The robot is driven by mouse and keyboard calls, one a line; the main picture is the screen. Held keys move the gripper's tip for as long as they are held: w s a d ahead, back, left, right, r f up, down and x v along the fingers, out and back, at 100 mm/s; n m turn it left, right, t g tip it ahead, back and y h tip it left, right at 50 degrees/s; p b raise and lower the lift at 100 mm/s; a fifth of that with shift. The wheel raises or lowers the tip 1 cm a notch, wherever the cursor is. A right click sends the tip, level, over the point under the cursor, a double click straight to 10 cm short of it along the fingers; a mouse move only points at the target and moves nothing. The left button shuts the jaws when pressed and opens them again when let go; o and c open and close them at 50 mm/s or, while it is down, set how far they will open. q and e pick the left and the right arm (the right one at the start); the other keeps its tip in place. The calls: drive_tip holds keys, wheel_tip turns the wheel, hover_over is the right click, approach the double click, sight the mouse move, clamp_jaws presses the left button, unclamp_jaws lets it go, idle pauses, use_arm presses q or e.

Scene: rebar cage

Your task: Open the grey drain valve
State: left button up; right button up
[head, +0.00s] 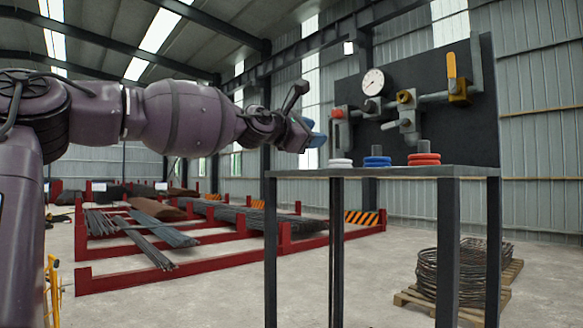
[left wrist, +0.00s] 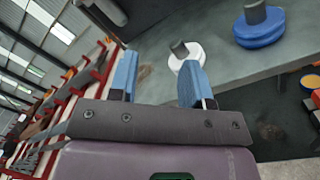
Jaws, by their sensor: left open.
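A dark panel (head: 480,120) carries pipes, a round gauge and several valves. A grey fitting with a grey lever (head: 406,124) sits low in the middle of the pipework; I cannot tell surely whether it is the drain valve. My left gripper (head: 311,134) is at the table's left end, left of the panel and apart from the pipework. In the left wrist view my left gripper (left wrist: 160,82) shows two blue-padded fingers spread apart with nothing between them. My right gripper is not in view.
A dark table (head: 400,171) stands before the panel, holding white (head: 341,162), blue (head: 377,161) and red (head: 424,159) ring stacks on pegs. The panel also has a yellow lever (head: 452,68) and a red knob (head: 338,113). Red racks (head: 180,262) with rebar stand behind left.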

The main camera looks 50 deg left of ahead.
use_arm(q)
drive_tip(key=a+f+n+y, duration=0.1)
drive_tip(key=a+f+n, duration=0.4)
drive_tip(key=f+n, duration=0.1)
drive_tip(key=shift+f, duration=0.85)
